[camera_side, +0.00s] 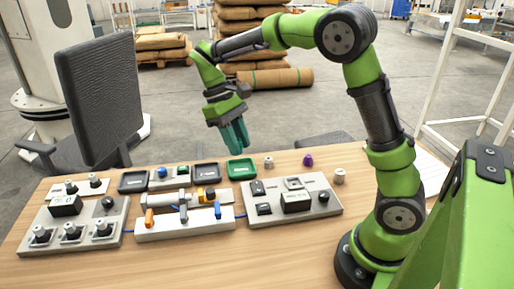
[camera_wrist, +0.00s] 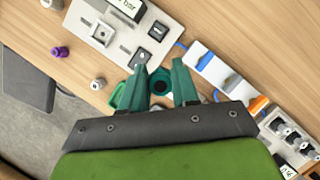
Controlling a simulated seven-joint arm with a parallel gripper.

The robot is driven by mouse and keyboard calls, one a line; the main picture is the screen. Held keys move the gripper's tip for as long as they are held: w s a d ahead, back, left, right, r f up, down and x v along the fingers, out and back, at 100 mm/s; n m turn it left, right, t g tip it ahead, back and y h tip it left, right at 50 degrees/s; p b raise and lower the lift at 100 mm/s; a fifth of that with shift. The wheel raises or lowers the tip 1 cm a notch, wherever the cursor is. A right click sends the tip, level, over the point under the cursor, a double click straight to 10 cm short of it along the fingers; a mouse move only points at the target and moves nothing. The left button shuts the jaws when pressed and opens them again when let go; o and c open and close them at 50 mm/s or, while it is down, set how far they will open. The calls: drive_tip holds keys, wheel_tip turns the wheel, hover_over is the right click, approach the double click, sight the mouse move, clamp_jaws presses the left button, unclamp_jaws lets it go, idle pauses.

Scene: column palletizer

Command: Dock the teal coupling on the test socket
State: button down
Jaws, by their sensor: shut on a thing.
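My gripper (camera_side: 235,136) hangs in the air above the back of the table, pointing down, with teal fingers. In the wrist view its fingertips (camera_wrist: 160,75) close around the teal coupling (camera_wrist: 161,88), a round piece with a dark centre. The coupling cannot be told apart from the fingers in the side view. The right grey panel (camera_side: 327,207) carries a raised square fitting (camera_side: 294,183), which also shows in the wrist view (camera_wrist: 102,34). I cannot tell which fitting is the test socket.
A green tray (camera_side: 252,175) lies below my gripper, beside dark trays (camera_side: 133,181). A grey fitting (camera_side: 268,164), a purple one (camera_side: 307,160) and a beige one (camera_side: 339,177) stand loose. A white valve block (camera_side: 185,227) and left panel (camera_side: 81,243) stand in front.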

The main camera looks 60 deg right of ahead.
drive_tip(key=s+d+f, duration=0.5)
drive_tip(key=d, duration=0.2)
drive_tip(key=s+d+f, duration=0.5)
drive_tip(key=d, duration=0.2)
drive_tip(key=shift+w+f, duration=0.15)
drive_tip(key=shift+f, duration=2.35)
drive_tip(key=shift+f, duration=0.15)
drive_tip(key=shift+r, duration=0.7)
drive_tip(key=shift+f, duration=0.55)
idle(0.8)
drive_tip(key=shift+r, duration=0.45)
drive_tip(key=shift+f, duration=0.65)
idle(0.8)
